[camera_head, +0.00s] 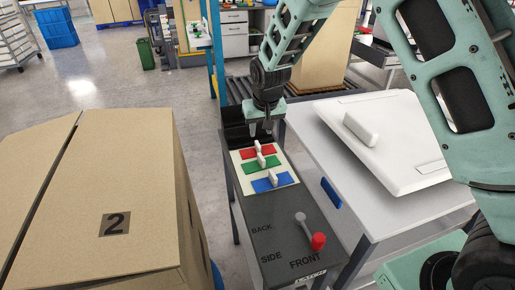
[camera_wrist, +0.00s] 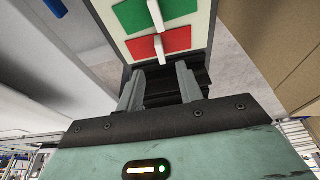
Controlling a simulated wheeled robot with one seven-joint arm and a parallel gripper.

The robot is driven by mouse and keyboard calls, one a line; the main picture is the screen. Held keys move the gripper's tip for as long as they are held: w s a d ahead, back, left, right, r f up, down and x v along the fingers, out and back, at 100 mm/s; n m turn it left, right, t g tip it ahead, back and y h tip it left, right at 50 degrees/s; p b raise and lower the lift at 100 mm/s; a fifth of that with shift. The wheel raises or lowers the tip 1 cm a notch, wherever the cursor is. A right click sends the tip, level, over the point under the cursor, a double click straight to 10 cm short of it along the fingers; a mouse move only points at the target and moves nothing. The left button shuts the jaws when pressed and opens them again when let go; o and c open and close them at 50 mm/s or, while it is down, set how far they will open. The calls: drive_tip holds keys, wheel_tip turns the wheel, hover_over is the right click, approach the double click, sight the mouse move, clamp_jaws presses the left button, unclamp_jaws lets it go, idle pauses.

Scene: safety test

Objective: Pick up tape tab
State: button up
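The white tape tabs stand up from coloured patches on a pale panel at the far part of a dark stand. The tab on the red patch (camera_head: 257,146) is farthest, the green one (camera_head: 261,160) is in the middle, and the blue one (camera_head: 272,178) is nearest. My gripper (camera_head: 261,127) points down just beyond the red patch. In the wrist view its fingers (camera_wrist: 158,84) are apart with nothing between them. The red patch's tab (camera_wrist: 159,50) lies just ahead of the fingertips, apart from them; the green patch's tab (camera_wrist: 155,14) is farther ahead. The blue tab is out of that view.
A lever with a red knob (camera_head: 318,241) rises from the stand's near end. A large cardboard box (camera_head: 110,170) is close on the left. A white table (camera_head: 330,130) on the right bears a white case (camera_head: 400,150).

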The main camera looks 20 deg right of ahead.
sight(258, 145)
drive_tip(key=p+x, duration=0.2)
drive_tip(key=x, duration=0.7)
drive_tip(key=shift+w, duration=0.15)
clamp_jaws()
